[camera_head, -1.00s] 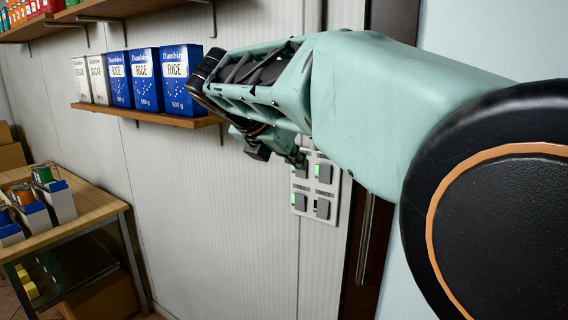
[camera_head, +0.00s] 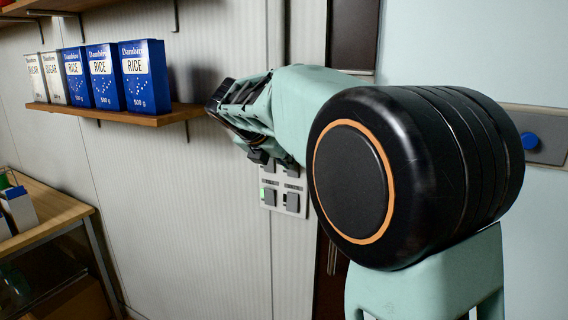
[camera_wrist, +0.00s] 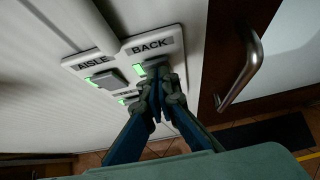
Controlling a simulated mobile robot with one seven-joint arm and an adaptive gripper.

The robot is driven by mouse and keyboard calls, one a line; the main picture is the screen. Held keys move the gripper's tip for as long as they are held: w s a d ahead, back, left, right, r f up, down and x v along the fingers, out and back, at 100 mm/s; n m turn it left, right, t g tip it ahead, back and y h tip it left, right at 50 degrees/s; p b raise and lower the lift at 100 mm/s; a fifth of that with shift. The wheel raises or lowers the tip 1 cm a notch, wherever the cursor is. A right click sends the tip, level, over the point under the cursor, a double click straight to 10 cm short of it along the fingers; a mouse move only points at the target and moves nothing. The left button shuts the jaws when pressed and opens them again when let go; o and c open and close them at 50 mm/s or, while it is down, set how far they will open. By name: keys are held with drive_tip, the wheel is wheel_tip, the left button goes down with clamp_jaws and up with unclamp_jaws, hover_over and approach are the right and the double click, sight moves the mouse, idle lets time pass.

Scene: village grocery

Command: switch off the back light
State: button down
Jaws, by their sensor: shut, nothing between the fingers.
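A white switch panel (camera_head: 285,207) is on the wall below my gripper in the head view. In the wrist view, two labels read AISLE and BACK. The back switch (camera_wrist: 154,62) sits under the BACK label (camera_wrist: 150,46), with a lit green indicator (camera_wrist: 140,71) at its left. My gripper (camera_wrist: 160,88) is shut and empty. Its fingertips are in front of the back switch and hide part of it; I cannot tell whether they touch. In the head view my gripper covers the panel's upper part.
The aisle switch (camera_wrist: 107,79) is left of the back switch, its green indicator lit. More switches are below, partly hidden. A dark door with a metal handle (camera_wrist: 241,72) stands close at right. A wooden shelf (camera_head: 150,117) holds rice and sugar boxes at left.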

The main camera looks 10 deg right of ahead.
drive_tip(key=p, duration=0.3)
drive_tip(key=shift+w+d+r+g+p, duration=0.1)
drive_tip(key=shift+w+d+g+p, duration=0.1)
drive_tip(key=shift+w+g+p, duration=0.1)
drive_tip(key=shift+r, duration=0.1)
drive_tip(key=shift+r+p, duration=0.75)
drive_tip(key=shift+p, duration=0.3)
